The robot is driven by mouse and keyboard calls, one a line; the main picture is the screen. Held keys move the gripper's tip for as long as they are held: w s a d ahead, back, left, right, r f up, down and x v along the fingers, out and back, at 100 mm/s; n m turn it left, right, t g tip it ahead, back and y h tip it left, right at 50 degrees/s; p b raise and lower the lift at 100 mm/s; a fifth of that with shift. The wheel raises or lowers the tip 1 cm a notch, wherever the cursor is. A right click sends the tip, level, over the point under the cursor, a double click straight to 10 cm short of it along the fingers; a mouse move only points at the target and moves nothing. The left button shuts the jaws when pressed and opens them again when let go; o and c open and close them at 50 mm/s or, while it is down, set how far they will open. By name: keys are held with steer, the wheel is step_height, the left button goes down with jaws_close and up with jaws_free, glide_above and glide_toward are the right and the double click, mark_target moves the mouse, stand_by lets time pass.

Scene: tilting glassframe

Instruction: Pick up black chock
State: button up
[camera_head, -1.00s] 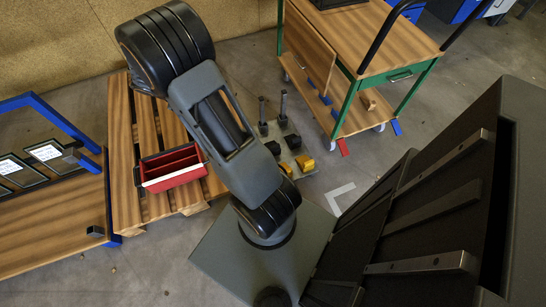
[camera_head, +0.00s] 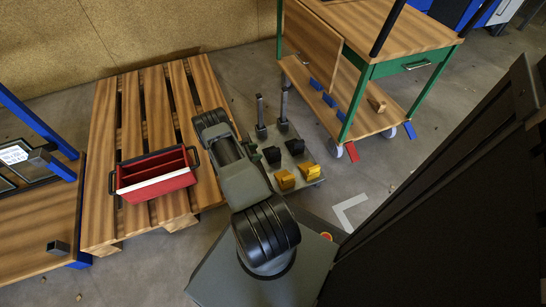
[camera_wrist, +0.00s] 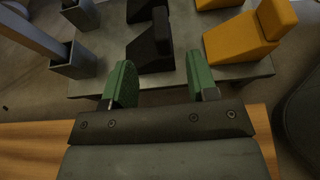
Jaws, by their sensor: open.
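In the wrist view my gripper (camera_wrist: 160,84) is open, with its two green fingers apart and nothing held. A black chock (camera_wrist: 152,45) stands on the grey plate just ahead of the fingers, roughly in line with the gap between them. A second black chock (camera_wrist: 141,9) is farther off, cut by the top edge. In the head view, one black chock (camera_head: 272,155) and another black chock (camera_head: 294,146) sit on the plate right of my arm.
Yellow chocks (camera_head: 284,180) (camera_wrist: 238,46) stand beside the black ones on the plate. Upright posts (camera_head: 260,116) rise from it on the other side. A red toolbox (camera_head: 155,174) stands on the wooden pallet (camera_head: 103,205). A green-framed trolley (camera_head: 356,95) is at the right.

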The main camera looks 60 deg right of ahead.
mark_target(270, 151)
steer(key=b+x, duration=0.1)
steer(key=x, duration=0.4)
steer(key=b+x, duration=0.2)
steer(key=x, duration=0.1)
steer(key=shift+s+d+f, duration=0.2)
steer(key=shift+s+f, duration=0.05)
steer(key=shift+s, duration=0.05)
steer(key=shift+s+d+f+b, duration=0.15)
steer(key=shift+s+d+b, duration=0.25)
steer(key=shift+d, duration=0.2)
steer(key=shift+c, duration=0.5)
jaws_close()
